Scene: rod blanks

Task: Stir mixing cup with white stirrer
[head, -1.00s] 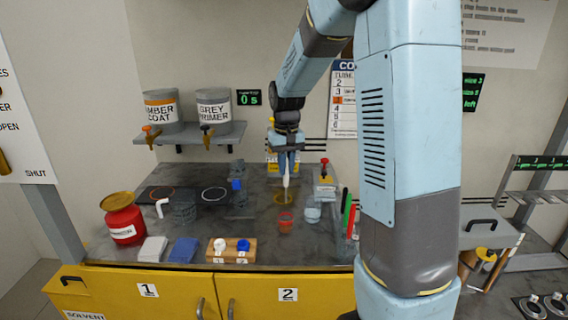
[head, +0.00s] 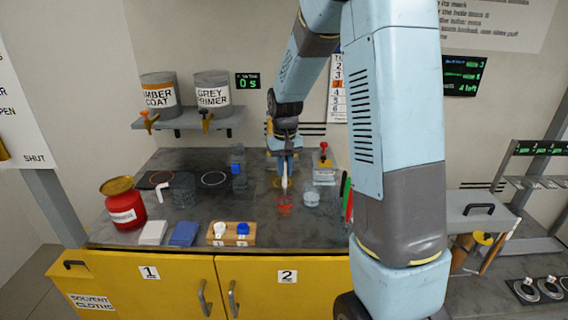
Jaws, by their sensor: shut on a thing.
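My gripper (head: 285,158) points down over the bench and is shut on the white stirrer (head: 285,179), which hangs upright. A small cup with red contents (head: 284,205), which looks like the mixing cup, stands on the bench just below and in front of the stirrer. The stirrer's lower end shows near the cup's rim; I cannot tell whether it is inside, above or behind the cup. A clear cup (head: 311,199) stands just right of it.
The grey bench (head: 190,215) also holds a red can (head: 124,209), a wooden block with white and blue caps (head: 231,235), white and blue cloths (head: 184,234) and a red-knobbed dispenser (head: 324,168). Paint tins (head: 212,93) stand on the wall shelf. My arm hides the bench's right part.

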